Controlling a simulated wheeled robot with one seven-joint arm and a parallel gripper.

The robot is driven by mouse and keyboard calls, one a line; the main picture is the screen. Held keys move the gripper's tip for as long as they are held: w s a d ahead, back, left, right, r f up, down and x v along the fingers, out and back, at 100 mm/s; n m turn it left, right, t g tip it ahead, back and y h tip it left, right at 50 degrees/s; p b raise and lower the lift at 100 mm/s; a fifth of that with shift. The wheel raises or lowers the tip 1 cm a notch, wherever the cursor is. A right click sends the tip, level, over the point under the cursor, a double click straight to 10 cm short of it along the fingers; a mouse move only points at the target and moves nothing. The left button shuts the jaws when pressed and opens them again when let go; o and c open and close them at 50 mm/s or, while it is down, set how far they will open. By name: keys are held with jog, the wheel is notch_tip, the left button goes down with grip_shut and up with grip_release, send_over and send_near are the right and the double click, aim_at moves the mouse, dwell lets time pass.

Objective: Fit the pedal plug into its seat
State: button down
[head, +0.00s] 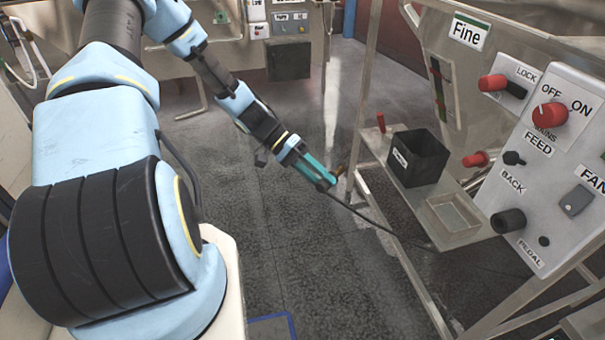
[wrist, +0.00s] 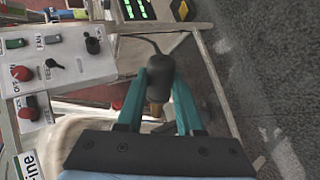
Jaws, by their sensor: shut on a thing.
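My gripper (head: 322,181) is shut on the pedal plug, out in the air left of the filler's frame in the head view. In the wrist view the plug (wrist: 160,78) has a black body between the teal fingers of my gripper (wrist: 161,82), with a brass-coloured end pointing down the picture. A thin black cable runs from it. The control panel (head: 570,150) carries the word PEDAL at its lower edge. A small dark round spot (head: 544,241) and a thick black cylinder (head: 508,221) are near it; I cannot tell which is the seat. The plug is well apart from the panel.
A black bin (head: 417,157) stands on the metal shelf (head: 478,237) beside the panel. Red-handled levers and knobs stick out nearby. Metal frame bars (head: 362,85) rise between my gripper and the machine. Open floor (head: 270,240) lies below my arm.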

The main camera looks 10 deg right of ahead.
jog(key=s+d+r+m+g+y+b, duration=0.2)
jog(key=s+d+m+y, duration=0.1)
jog(key=s+d, duration=0.5)
jog(key=s+d+r+m+g+y+b, duration=0.2)
jog(key=s+d, duration=0.6)
jog(key=s, duration=0.7)
jog(key=m+g+y+b, duration=0.1)
jog(key=m, duration=0.1)
jog(key=shift+m+g, duration=0.3)
jog(key=shift+d, duration=0.2)
jog(key=d+b, duration=0.1)
jog(key=d, duration=0.9)
jog(key=shift+b, duration=0.35)
jog(key=shift+d, duration=0.1)
jog(key=shift+c, duration=2.3)
grip_release()
